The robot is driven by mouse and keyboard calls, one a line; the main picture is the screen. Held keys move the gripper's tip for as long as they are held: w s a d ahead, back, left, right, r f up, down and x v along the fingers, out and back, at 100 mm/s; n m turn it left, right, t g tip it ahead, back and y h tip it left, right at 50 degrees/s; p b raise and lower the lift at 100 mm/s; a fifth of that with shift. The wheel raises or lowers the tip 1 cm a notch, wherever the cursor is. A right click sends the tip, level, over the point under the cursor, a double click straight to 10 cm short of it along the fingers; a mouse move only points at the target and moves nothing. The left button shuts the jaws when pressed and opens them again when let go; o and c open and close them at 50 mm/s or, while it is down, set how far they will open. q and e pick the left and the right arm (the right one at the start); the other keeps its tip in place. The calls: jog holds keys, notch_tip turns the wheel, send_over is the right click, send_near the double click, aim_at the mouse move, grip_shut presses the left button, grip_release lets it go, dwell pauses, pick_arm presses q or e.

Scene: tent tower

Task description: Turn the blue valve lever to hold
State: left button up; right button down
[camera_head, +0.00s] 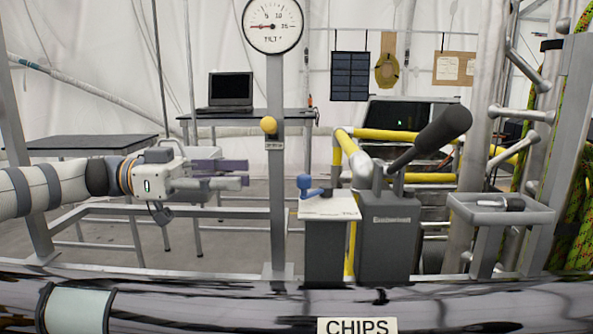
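The small blue valve lever (310,188) sits on top of a pale-topped grey box (328,211), right of the gauge post. A raised blue knob is at its left end and a short arm runs to the right. My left gripper (246,175) reaches in from the left at about the lever's height. Its two fingers point right and look apart, with nothing seen between them. It shows left of the gauge post, clear of the lever in the picture. How far apart they are in depth is hard to tell. My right gripper is not in view.
The upright post (276,215) with a tilt gauge (272,24) and yellow ball (268,125) shows between gripper and lever. A grey pump (388,240) with a thick black handle (435,135) stands right of the lever. A grey tray (470,210) is farther right.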

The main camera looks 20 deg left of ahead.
aim_at(299, 176)
pick_arm(q)
jog(key=x, duration=0.3)
jog(key=p+x, duration=0.1)
jog(key=x, duration=0.3)
jog(key=s+x, duration=0.1)
jog(key=x, duration=0.3)
jog(key=shift+d+r, duration=0.2)
jog(key=shift+w+d+f, duration=0.1)
jog(key=shift+w+d, duration=0.1)
jog(key=shift+d, duration=0.15)
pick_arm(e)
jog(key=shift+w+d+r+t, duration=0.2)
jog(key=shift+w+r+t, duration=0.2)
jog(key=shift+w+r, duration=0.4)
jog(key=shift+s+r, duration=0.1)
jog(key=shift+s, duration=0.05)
pick_arm(q)
grip_shut()
